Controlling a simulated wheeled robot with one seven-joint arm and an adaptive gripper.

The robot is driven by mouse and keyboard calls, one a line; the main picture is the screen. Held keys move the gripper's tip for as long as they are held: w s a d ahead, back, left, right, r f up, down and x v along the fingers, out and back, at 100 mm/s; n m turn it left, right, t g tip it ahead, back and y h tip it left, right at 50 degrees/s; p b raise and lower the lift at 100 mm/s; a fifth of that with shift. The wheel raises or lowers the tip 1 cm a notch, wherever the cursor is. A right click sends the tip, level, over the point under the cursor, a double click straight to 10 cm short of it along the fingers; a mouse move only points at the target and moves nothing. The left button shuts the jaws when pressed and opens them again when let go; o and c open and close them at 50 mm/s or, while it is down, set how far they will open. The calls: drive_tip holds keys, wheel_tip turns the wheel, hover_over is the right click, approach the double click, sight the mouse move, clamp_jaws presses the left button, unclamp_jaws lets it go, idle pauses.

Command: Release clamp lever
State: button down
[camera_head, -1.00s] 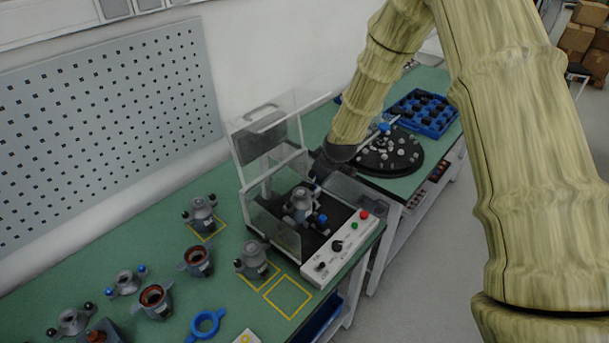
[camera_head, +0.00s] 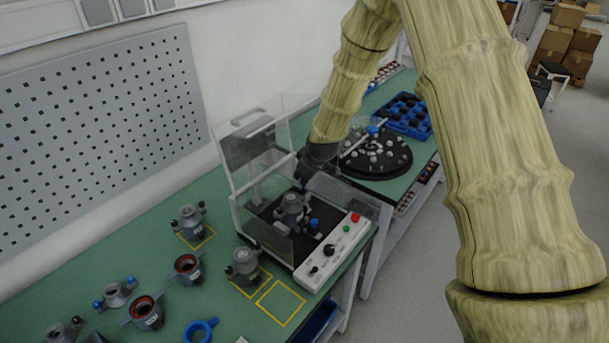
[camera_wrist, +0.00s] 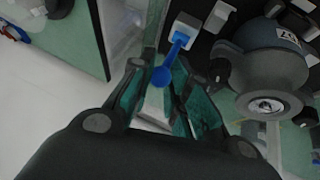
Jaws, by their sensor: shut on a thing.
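The clamp lever (camera_wrist: 172,58) is a blue handle with a round end on a light mount, seen in the wrist view. My gripper (camera_wrist: 160,85) is shut on its round end, with a finger on either side. A grey stator (camera_wrist: 265,65) sits right of the lever in the wrist view; in the head view the stator (camera_head: 291,210) stands inside the clear-walled test box (camera_head: 262,228). In the head view my gripper (camera_head: 305,177) reaches in at the box's back right. Its fingertips and the held lever cannot be made out there.
A white control panel (camera_head: 327,254) with buttons and a knob runs along the box's front. The box's clear lid (camera_head: 250,150) stands raised. Several grey stator parts, such as one (camera_head: 243,266), stand on the green table at left. A black round tray (camera_head: 375,155) lies behind.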

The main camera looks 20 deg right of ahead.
drive_tip(key=c, duration=1.6)
unclamp_jaws()
drive_tip(key=shift+w+a+r, duration=0.1)
drive_tip(key=shift+w+r, duration=0.35)
drive_tip(key=shift+c, duration=0.2)
drive_tip(key=shift+o, duration=0.4)
drive_tip(key=shift+f, duration=0.25)
drive_tip(key=shift+s+r, duration=0.2)
drive_tip(key=shift+s, duration=0.1)
drive_tip(key=v, duration=1.1)
drive_tip(key=shift+r, duration=0.2)
drive_tip(key=shift+a, duration=0.15)
